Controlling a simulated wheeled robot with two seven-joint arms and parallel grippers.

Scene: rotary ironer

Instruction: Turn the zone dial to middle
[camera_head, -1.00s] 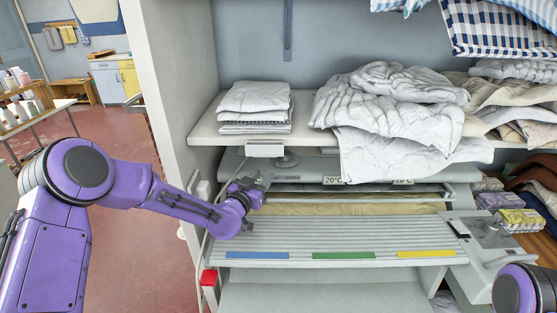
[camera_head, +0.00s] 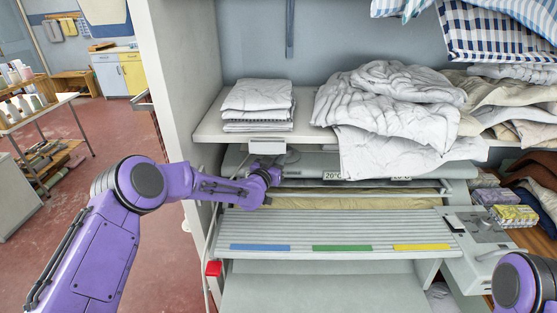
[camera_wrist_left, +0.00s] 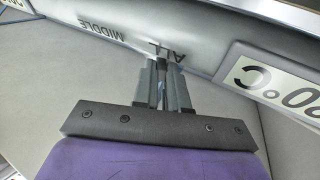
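My left gripper (camera_head: 275,168) is at the front panel of the ironer, just under the shelf with the folded linen. In the left wrist view, its two grey fingers (camera_wrist_left: 164,72) point at the panel with a narrow gap between them. My right gripper is out of view; only part of that arm is at the lower right.
A shelf (camera_head: 212,130) with folded white cloths (camera_head: 257,98) and a heap of linen (camera_head: 395,105) overhangs the panel. A temperature plate (camera_wrist_left: 275,85) is right of the fingers. The slatted feed table (camera_head: 335,228) lies below. A red switch (camera_head: 213,268) hangs at the left.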

